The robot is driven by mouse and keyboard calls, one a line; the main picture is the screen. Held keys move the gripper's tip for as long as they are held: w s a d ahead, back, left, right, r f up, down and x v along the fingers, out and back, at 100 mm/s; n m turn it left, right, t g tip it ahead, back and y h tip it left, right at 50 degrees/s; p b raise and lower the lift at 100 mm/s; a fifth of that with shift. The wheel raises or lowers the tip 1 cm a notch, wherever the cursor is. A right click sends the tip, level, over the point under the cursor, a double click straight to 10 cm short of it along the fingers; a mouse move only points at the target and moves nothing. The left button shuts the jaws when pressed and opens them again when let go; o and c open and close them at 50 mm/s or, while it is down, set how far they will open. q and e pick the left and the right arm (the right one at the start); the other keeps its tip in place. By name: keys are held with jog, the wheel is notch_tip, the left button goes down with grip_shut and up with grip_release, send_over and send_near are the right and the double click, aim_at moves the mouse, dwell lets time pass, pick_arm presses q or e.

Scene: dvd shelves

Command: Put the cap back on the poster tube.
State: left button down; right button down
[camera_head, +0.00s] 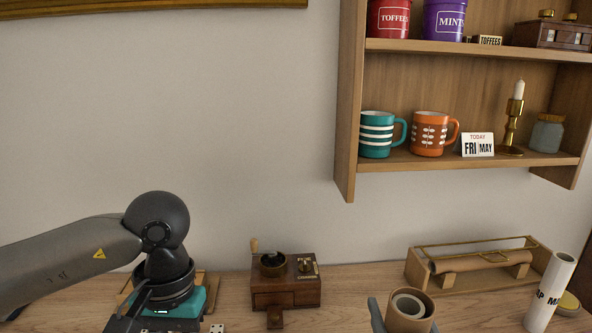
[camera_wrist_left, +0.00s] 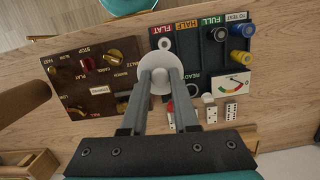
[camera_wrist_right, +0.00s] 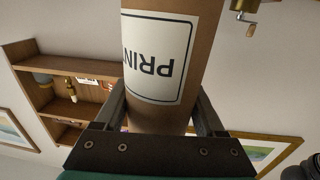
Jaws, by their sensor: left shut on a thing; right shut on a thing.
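The poster tube (camera_wrist_right: 165,115) is brown cardboard with a white "PRINT" label, upside down in the right wrist view. My right gripper (camera_wrist_right: 165,122) is shut around it. In the head view the tube's round upper end (camera_head: 408,305) faces up at the bottom edge, with a paler ring inside; one finger of my right gripper (camera_head: 378,315) shows beside it. In the left wrist view my left gripper (camera_wrist_left: 160,90) is shut on a white round cap (camera_wrist_left: 162,60), held above the table. The cap is hidden in the head view, and cap and tube are apart.
A wooden grinder box (camera_head: 286,280) stands between the arms. At right are a wooden rack (camera_head: 425,270) with a brown roll and a white map tube (camera_head: 548,292). A wall shelf (camera_head: 450,165) with mugs hangs above. Below the left gripper are a brown knob panel (camera_wrist_left: 95,75), a tester board (camera_wrist_left: 205,60) and dominoes (camera_wrist_left: 211,112).

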jog(key=shift+r, duration=0.1)
jog(key=shift+w+a+r+n+y, duration=0.35)
jog(key=shift+a+r+n+y, duration=0.05)
jog(key=shift+a+r+y, duration=0.2)
jog(key=w+a+r+n+g+y, duration=0.4)
jog(key=a+r+n+y, duration=0.3)
jog(key=a+r+y, duration=0.2)
jog(key=shift+w+a+y, duration=0.3)
jog(key=shift+a+y, duration=0.2)
jog(key=shift+y, duration=0.2)
jog(key=shift+r, duration=0.1)
pick_arm(q)
jog(key=shift+r, duration=0.1)
